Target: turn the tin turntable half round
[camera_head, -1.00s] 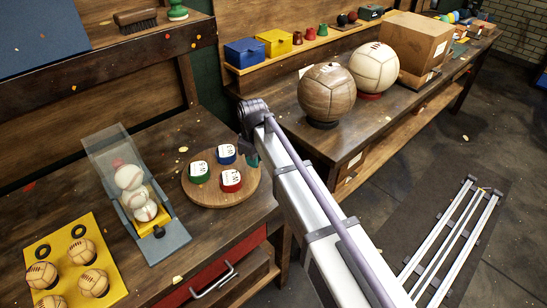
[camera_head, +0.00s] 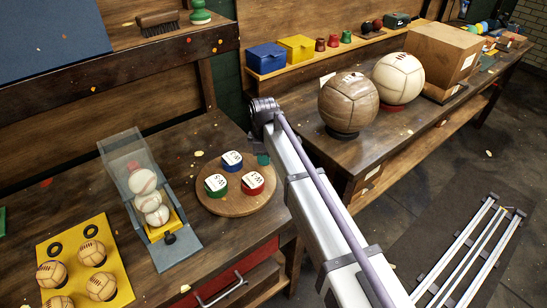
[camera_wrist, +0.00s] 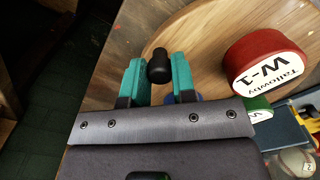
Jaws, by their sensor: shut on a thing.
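The turntable is a round wooden board (camera_head: 232,206) lying on the bench. It bears a green tin (camera_head: 215,186), a blue tin (camera_head: 232,161) and a red tin (camera_head: 252,183), each with a white label. My gripper (camera_wrist: 157,76) has teal fingers and is shut on a black knob (camera_wrist: 158,62) at the board's edge. In the head view only a little teal of my gripper (camera_head: 263,158) shows, at the board's far right edge, mostly hidden by my arm. In the wrist view the red tin (camera_wrist: 268,62) is right of the fingers; the blue tin is mostly hidden.
Left of the board stands a grey chute (camera_head: 172,250) with several white balls. A yellow tray (camera_head: 115,268) holds stitched balls. Two large balls (camera_head: 348,103) and a cardboard box (camera_head: 437,55) stand on the far bench. A gap separates the two benches.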

